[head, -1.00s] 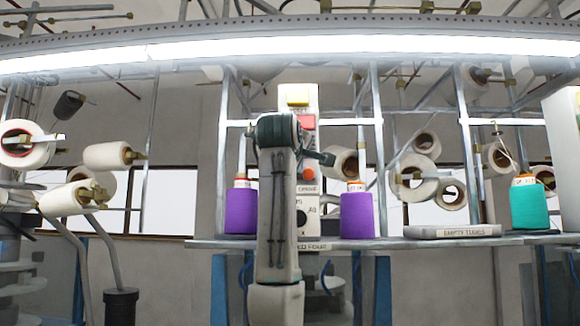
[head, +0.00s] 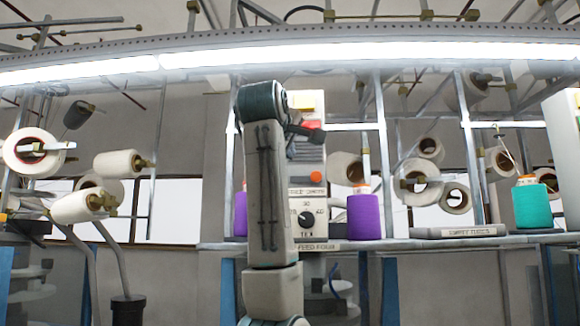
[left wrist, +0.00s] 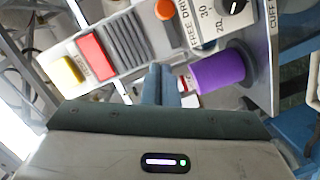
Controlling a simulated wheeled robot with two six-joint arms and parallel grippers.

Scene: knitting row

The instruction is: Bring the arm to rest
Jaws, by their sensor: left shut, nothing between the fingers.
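My left arm (head: 266,190) stands upright in the middle of the head view, in front of the control box. Its gripper end is mostly hidden there behind the wrist. In the left wrist view my left gripper (left wrist: 161,72) is shut and empty, its two blue-grey fingers side by side. A purple yarn cone (left wrist: 217,71) shows just right of the fingers; I cannot tell how far off it is. My right gripper is in neither view.
The control box (head: 308,205) has a dial and coloured buttons. A purple cone (head: 363,217), an "empty tubes" tray (head: 459,231) and a teal cone (head: 532,206) stand along the shelf. Another purple cone (head: 240,214) is partly behind my arm. White spools (head: 84,205) hang at left.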

